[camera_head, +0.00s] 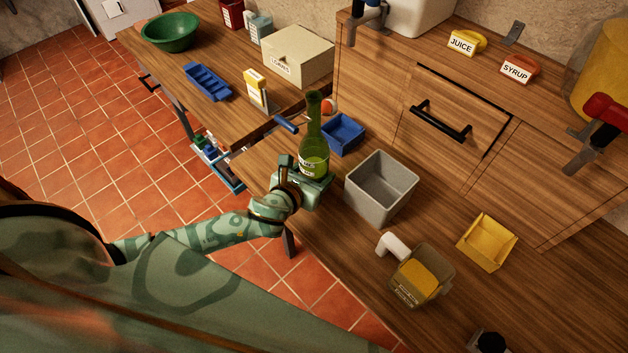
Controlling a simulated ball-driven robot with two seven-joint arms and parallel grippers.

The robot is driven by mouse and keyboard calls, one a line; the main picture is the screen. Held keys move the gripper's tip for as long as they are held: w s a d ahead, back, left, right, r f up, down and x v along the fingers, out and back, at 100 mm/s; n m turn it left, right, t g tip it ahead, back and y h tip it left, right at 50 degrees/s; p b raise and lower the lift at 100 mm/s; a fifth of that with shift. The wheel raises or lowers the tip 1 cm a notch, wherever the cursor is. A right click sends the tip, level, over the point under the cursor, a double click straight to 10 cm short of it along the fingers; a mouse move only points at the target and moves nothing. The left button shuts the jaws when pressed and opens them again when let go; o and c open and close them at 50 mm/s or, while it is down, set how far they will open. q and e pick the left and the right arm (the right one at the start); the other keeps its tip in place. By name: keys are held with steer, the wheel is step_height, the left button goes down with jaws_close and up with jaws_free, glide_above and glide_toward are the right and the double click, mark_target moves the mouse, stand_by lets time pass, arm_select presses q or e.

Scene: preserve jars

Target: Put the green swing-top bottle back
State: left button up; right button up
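The green swing-top bottle (314,138) stands upright near the front edge of the wooden counter, with a pale label low on its body. My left gripper (305,182) is at the bottle's lower part, and its fingers appear closed around it. The gripper hides part of the bottle's base, so I cannot tell whether it touches the counter. My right gripper is not recognisable in the view.
A blue bin (344,136) and a grey open bin (381,188) stand right of the bottle. A jug with yellow contents (418,280) and a yellow tray (487,242) are further right. A cream box (298,54), yellow carton (256,88) and blue rack (207,82) stand behind left.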

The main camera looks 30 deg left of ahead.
arm_select(q)
step_height(320, 180, down, 2)
steer(key=shift+f, duration=0.1)
steer(key=o, duration=1.1)
steer(key=shift+s+f, duration=0.1)
steer(key=shift+d, duration=0.1)
steer(key=shift+b, duration=0.3)
